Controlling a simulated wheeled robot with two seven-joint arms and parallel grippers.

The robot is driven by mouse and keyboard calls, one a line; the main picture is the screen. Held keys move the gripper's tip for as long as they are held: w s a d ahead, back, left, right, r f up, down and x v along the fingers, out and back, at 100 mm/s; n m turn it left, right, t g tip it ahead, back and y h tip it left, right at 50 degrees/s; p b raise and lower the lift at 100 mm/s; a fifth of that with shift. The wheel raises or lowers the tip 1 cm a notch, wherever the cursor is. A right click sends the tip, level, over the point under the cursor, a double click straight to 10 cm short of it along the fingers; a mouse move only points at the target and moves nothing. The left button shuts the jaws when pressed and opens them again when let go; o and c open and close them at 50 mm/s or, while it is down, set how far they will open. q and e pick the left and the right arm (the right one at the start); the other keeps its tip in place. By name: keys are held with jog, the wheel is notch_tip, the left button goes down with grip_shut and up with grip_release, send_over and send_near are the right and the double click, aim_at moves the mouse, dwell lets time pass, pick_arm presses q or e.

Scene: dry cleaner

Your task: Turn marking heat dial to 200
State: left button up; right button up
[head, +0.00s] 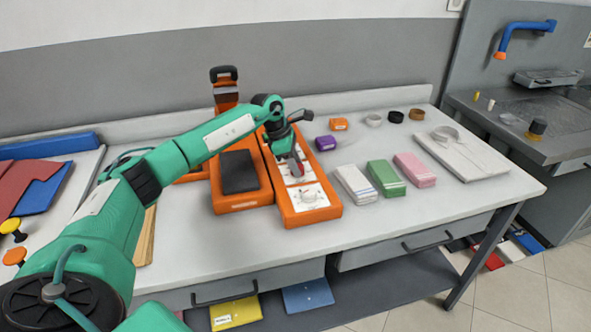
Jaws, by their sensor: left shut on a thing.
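An orange control panel (325,212) with white dial plates lies on the table, beside an orange machine with a dark pad (240,172). A white dial (308,195) on the near plate is uncovered. My left gripper (297,164) reaches down over the middle of the panel from the left and is shut on a dial there, which its fingers mostly hide. The dial labels, numbers and pointer settings are too small to read, so I cannot tell which is the marking heat dial. My right gripper is out of view.
Pink (415,169), green (386,178) and white (355,184) packs lie right of the panel. A purple block (325,143) and small rolls sit behind them. The table front is clear.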

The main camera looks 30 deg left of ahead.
pick_arm(q)
jog(key=shift+w+f+m+g+b, duration=0.1)
jog(key=shift+m+g+b, duration=0.3)
jog(key=shift+m, duration=0.5)
jog(key=m+g+b, duration=0.1)
jog(key=m, duration=0.2)
jog(key=m+g+b, duration=0.1)
jog(key=m+b, duration=0.1)
jog(key=m, duration=0.1)
jog(key=shift+w+m, duration=0.15)
jog(key=shift+m, duration=0.25)
jog(key=shift+m+g+b, duration=0.45)
jog(key=shift+m+g, duration=0.15)
jog(key=shift+m, duration=0.5)
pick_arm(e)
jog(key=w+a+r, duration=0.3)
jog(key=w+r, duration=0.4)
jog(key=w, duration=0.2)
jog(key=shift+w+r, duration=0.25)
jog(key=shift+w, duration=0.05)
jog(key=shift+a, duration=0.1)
pick_arm(q)
jog(key=o, duration=1)
